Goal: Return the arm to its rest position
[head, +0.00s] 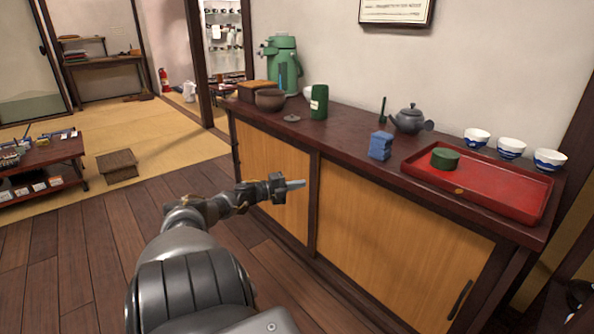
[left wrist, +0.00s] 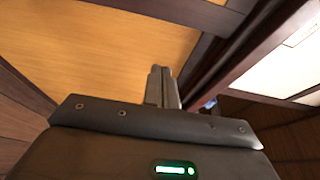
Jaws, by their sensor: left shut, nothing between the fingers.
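My left arm reaches in from the bottom of the head view. Its gripper (head: 298,184) is shut and empty, in front of the wooden cabinet's sliding doors (head: 272,160) and below the counter top. In the left wrist view the two fingers (left wrist: 163,86) lie together with nothing between them. Behind them are the orange-brown door panel and dark wood frame. My right gripper does not show in either view.
The dark counter (head: 345,132) holds a green air pot (head: 284,68), a green canister (head: 319,102), a blue box (head: 380,146), a grey teapot (head: 409,120) and a red tray (head: 480,188) with a dark green lid (head: 445,158). Several blue-white cups stand behind the tray.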

